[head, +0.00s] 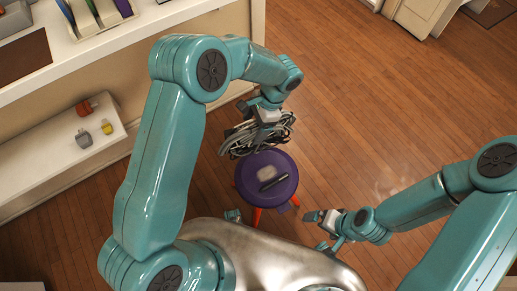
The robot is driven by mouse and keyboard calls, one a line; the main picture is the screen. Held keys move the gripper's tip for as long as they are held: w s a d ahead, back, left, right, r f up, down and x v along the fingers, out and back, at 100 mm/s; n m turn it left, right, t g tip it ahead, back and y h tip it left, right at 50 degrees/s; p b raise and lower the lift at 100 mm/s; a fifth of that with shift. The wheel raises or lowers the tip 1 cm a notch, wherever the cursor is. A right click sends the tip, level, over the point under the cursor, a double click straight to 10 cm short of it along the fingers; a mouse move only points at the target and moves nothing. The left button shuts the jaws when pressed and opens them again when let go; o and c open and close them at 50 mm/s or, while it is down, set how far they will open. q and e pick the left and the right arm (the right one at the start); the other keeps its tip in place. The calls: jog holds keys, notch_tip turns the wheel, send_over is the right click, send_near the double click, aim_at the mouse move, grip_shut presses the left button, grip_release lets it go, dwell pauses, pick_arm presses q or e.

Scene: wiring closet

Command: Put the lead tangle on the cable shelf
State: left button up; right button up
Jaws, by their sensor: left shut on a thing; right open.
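The lead tangle (240,138) is a bundle of grey and dark looped cables. My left gripper (268,118) is shut on it, and the tangle hangs over or just behind the far edge of a purple round stool; the exact height gap is hard to tell. My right gripper (318,216) is open and empty, to the right of the stool and low in the picture. A white shelf unit stands at the left, with an upper shelf (92,48) and a lower shelf (45,160); which one is the cable shelf I cannot tell.
The purple stool (262,196) with orange legs carries a pale block (267,172) and a black pen-like item (273,183). Orange, grey and yellow connectors lie on the lower shelf. Upright coloured items (95,12) stand on the upper shelf. The wooden floor (390,110) at right is clear.

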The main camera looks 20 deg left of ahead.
pick_arm(q)
jog(key=f+b, duration=0.1)
jog(key=f, duration=0.2)
jog(key=f+m+b, duration=0.1)
jog(key=f, duration=0.1)
jog(key=d+f+m+b, duration=0.1)
jog(key=f+b, duration=0.1)
jog(key=f, duration=0.1)
jog(key=shift+w+d+f+t+y, duration=0.1)
jog(key=shift+w+f+t+y, duration=0.1)
jog(key=shift+f+t+y, duration=0.1)
notch_tip(320, 180, down, 8)
jog(key=b, duration=0.6)
pick_arm(e)
notch_tip(320, 180, down, 12)
jog(key=shift+d, duration=0.2)
pick_arm(q)
jog(key=shift+f+b, duration=0.45)
jog(key=shift+f, duration=0.3)
pick_arm(e)
jog(key=shift+w+f, duration=0.1)
jog(key=shift+f, duration=0.3)
pick_arm(q)
jog(key=o, duration=1.1)
jog(key=shift+c, duration=0.2)
jog(key=shift+o, duration=1.2)
jog(key=shift+v, duration=3.75)
pick_arm(e)
jog(key=shift+w+d, duration=0.1)
